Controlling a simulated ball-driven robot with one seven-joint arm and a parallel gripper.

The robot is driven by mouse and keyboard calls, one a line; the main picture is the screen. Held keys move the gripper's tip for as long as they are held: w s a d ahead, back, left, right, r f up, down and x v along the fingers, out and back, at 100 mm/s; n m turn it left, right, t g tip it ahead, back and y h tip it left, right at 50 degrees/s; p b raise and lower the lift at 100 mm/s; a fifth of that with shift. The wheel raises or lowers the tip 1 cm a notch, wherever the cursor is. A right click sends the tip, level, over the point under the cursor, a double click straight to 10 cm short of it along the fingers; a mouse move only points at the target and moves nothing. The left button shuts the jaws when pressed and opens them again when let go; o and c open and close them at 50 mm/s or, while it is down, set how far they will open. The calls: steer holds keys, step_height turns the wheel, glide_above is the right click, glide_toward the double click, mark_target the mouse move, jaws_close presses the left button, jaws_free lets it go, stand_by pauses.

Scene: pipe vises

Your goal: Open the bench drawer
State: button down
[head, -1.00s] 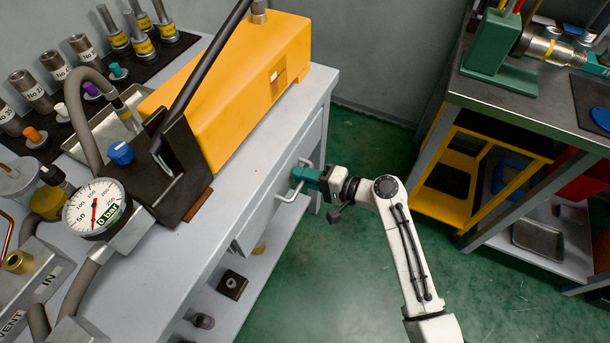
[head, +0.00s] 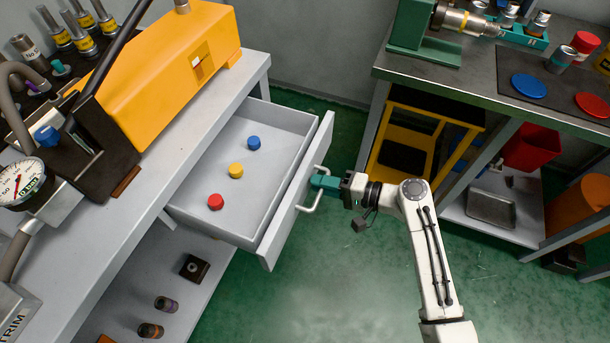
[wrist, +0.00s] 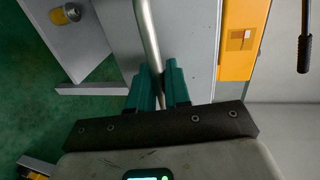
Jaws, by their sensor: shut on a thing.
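The grey bench drawer (head: 235,217) is pulled far out of the bench in the head view. Inside it lie a blue cap (head: 254,143), a yellow cap (head: 236,171) and a red cap (head: 215,202), spaced apart in a row. My gripper (head: 318,184) is shut on the drawer's bar handle (head: 309,206), at about the middle of the drawer front. In the wrist view the teal fingers (wrist: 160,88) sit on both sides of the metal handle bar (wrist: 148,35).
The workbench (head: 110,230) carries a yellow pump (head: 165,70) and a pressure gauge (head: 20,184). Its lower shelf (head: 185,275) holds small parts. A second bench (head: 480,85) with a green vise stands at right. Green floor lies open in front of the drawer.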

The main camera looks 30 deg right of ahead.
steer(key=shift+f+v, duration=0.2)
steer(key=shift+v, duration=0.75)
steer(key=shift+f+v, duration=0.2)
steer(key=shift+v, duration=0.75)
steer(key=shift+s, duration=0.1)
steer(key=c, duration=1.3)
jaws_free()
steer(key=v, duration=1)
steer(key=shift+s+d, duration=0.2)
steer(key=shift+s, duration=0.1)
